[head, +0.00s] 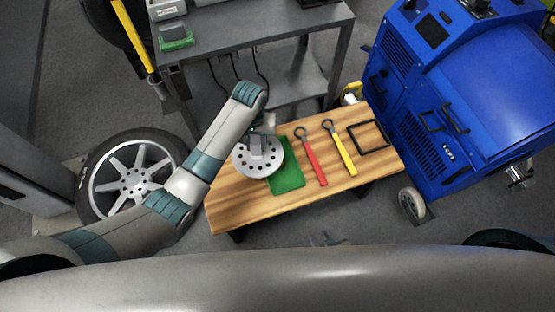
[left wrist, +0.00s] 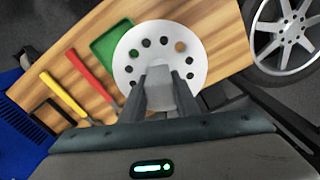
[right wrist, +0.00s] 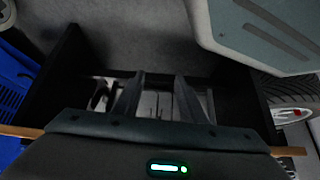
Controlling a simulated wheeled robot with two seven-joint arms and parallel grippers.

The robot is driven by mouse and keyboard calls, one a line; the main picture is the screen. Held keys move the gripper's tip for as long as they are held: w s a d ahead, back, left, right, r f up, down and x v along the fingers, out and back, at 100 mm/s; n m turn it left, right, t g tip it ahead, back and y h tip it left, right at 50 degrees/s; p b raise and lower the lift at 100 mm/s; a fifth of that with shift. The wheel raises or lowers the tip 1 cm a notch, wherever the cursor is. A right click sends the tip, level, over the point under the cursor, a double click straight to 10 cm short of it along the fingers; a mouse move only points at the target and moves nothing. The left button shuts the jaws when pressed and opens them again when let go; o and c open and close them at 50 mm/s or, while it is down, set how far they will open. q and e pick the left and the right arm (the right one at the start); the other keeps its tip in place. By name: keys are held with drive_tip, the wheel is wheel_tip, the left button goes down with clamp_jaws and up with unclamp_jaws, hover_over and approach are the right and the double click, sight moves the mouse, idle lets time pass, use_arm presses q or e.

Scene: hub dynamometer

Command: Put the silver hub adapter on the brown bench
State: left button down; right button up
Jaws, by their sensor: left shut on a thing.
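The silver hub adapter (head: 270,169) is a round disc with a ring of holes and a grey block at its centre. It also shows in the left wrist view (left wrist: 196,66). My left gripper (head: 256,140) is shut on that centre block; its fingers (left wrist: 160,88) lie on either side of it.
The bench's front left is bare.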

drive_tip(key=shift+w+r, duration=0.1)
use_arm(q)
drive_tip(key=shift+s+a+f, duration=0.15)
drive_tip(key=shift+a+f, duration=0.1)
drive_tip(key=shift+a, duration=0.15)
drive_tip(key=shift+s+a+f+p, duration=0.25)
drive_tip(key=shift+s+a+f, duration=0.5)
drive_tip(key=shift+a+f, duration=0.9)
drive_tip(key=shift+s+a+f+p, duration=0.25)
drive_tip(key=shift+s+a+f, duration=0.45)
drive_tip(key=shift+a+f, duration=0.9)
drive_tip(key=shift+s+a+f+p, duration=0.25)
drive_tip(key=shift+s+a+f, duration=0.5)
drive_tip(key=shift+a+f, duration=0.9)
drive_tip(key=shift+f, duration=0.25)
use_arm(e)
drive_tip(key=shift+s+a+r, duration=0.25)
drive_tip(key=shift+a+r, duration=0.1)
drive_tip(key=shift+a, duration=0.3)
use_arm(q)
drive_tip(key=c, duration=1.4)
unclamp_jaws()
drive_tip(key=shift+s+f, duration=0.1)
drive_tip(key=shift+o, duration=0.2)
